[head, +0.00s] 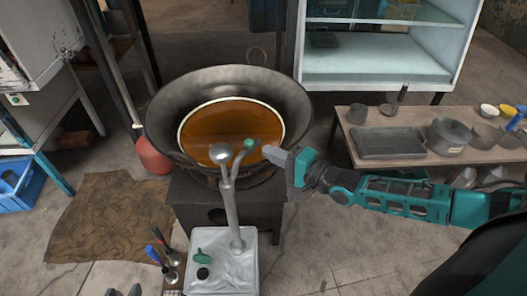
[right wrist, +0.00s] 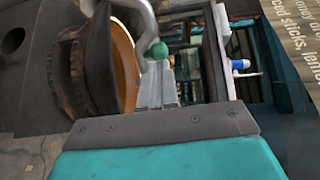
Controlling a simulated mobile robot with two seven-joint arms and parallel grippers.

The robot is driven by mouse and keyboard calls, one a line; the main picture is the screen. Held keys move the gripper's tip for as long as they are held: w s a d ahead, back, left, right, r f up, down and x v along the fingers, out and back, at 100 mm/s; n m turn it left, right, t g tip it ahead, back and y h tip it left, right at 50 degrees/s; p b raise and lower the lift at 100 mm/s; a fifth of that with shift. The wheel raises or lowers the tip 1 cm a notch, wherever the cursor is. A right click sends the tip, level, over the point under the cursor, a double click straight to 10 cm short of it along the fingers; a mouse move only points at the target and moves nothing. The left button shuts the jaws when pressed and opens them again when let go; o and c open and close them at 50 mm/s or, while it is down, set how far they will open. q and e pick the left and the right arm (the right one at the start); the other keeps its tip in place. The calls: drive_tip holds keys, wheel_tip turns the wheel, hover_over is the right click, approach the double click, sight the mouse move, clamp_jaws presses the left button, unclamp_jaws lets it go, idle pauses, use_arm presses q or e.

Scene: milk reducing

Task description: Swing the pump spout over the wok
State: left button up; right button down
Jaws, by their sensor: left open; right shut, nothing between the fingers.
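The wok (head: 298,98) is wide and dark, with a pale-rimmed pool of brown liquid (head: 225,120). The grey pump (head: 231,205) stands upright in front of it on a pale tank (head: 222,282). Its curved spout (head: 238,162) has a green ball (head: 249,144), seen against the wok's near part; its height is unclear. My right gripper (head: 268,151) is shut and empty, its tips just right of the ball. The right wrist view shows the ball (right wrist: 158,50) just beyond the fingers (right wrist: 158,88). My left gripper (head: 122,291) is open; only its tips show at the bottom edge.
A dark stove (head: 262,208) stands under the wok. A low table (head: 345,130) with a tray and pots is on the right. A brown cloth (head: 105,220) covers floor on the left.

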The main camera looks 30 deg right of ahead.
sight(252, 145)
drive_tip(key=shift+x, duration=1.45)
drive_tip(key=shift+w+b, duration=0.15)
drive_tip(key=shift+b, duration=0.15)
drive_tip(key=shift+b+x, duration=0.8)
drive_tip(key=shift+x, duration=0.65)
drive_tip(key=shift+r+b+x, duration=0.2)
drive_tip(key=shift+b+x, duration=0.3)
drive_tip(key=shift+x, duration=0.8)
drive_tip(key=shift+w+a, duration=0.1)
drive_tip(key=shift+a, duration=0.2)
drive_tip(key=shift+a+r, duration=0.1)
